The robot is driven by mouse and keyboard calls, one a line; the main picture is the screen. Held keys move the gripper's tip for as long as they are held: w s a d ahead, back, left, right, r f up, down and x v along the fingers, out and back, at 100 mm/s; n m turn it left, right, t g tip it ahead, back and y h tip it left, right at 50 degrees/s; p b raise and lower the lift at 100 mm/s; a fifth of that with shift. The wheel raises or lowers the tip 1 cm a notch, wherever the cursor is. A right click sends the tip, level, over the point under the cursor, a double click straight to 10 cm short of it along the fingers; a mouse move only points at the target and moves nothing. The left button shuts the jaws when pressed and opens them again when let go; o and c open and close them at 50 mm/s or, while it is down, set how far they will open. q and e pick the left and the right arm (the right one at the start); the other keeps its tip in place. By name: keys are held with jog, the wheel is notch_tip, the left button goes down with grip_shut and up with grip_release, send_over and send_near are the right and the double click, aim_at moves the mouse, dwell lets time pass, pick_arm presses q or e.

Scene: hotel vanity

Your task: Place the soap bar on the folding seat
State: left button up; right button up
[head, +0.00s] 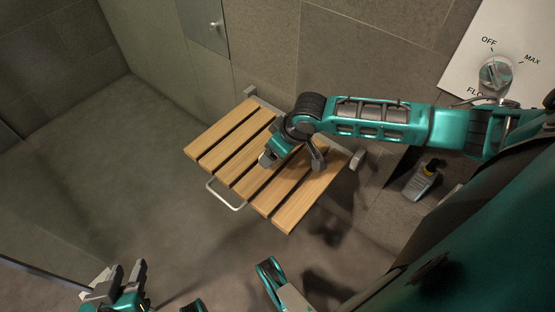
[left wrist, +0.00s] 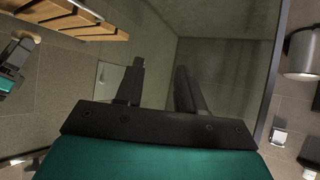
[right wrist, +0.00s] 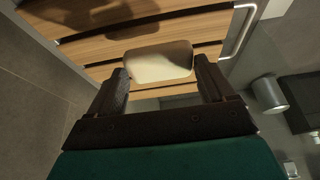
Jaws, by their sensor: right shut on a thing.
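The folding seat (head: 222,133) is a wooden slatted seat, folded down from the tiled wall in the middle of the head view. My right gripper (right wrist: 162,78) is over its slats, with its fingertips largely hidden in the head view. It is shut on the soap bar (right wrist: 158,62), a pale cream rounded block held between the fingers in the right wrist view. Slats (right wrist: 200,25) show behind the soap; I cannot tell whether it touches them. My left gripper (head: 127,270) is at the bottom left of the head view, away from the seat, its fingers apart and empty (left wrist: 160,80).
A shower control knob (head: 494,73) is at the upper right. The floor left of the seat is clear.

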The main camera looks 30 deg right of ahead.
jog(key=shift+f, duration=0.8)
notch_tip(320, 180, down, 4)
jog(key=shift+f+b, duration=0.15)
jog(key=shift+b, duration=0.95)
pick_arm(q)
jog(key=shift+w+d, duration=0.25)
jog(key=shift+d, duration=0.4)
pick_arm(e)
jog(key=o, duration=0.9)
pick_arm(q)
jog(key=shift+a+f+h, duration=0.1)
jog(key=shift+h, duration=0.2)
pick_arm(e)
jog(key=shift+o, duration=0.2)
